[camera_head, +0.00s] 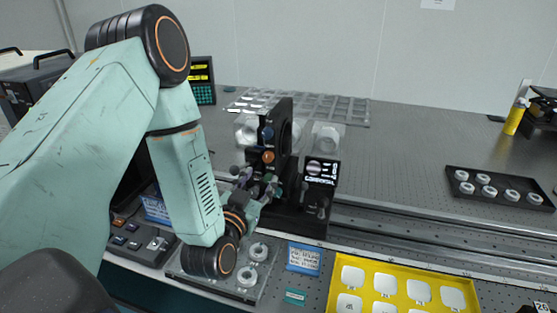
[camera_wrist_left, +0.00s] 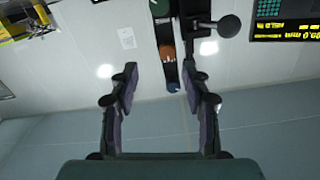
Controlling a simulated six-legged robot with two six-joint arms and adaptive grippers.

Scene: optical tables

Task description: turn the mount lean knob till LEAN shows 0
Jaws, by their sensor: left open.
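The black upright mount (camera_head: 283,135) stands on the rail in the middle of the head view. Its face carries a copper-orange knob (camera_head: 268,157) and a blue one above it. The orange knob also shows in the left wrist view (camera_wrist_left: 166,50), between the fingertips in the picture. My right gripper does not show.
A yellow tray (camera_head: 335,284) with white pieces lies at front right. A dark tray (camera_head: 500,188) of rings is at right. A clear plate with rings lies under my left wrist. A black ball-ended post (camera_wrist_left: 229,26) stands near the mount. A monitor (camera_head: 202,80) stands behind my arm.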

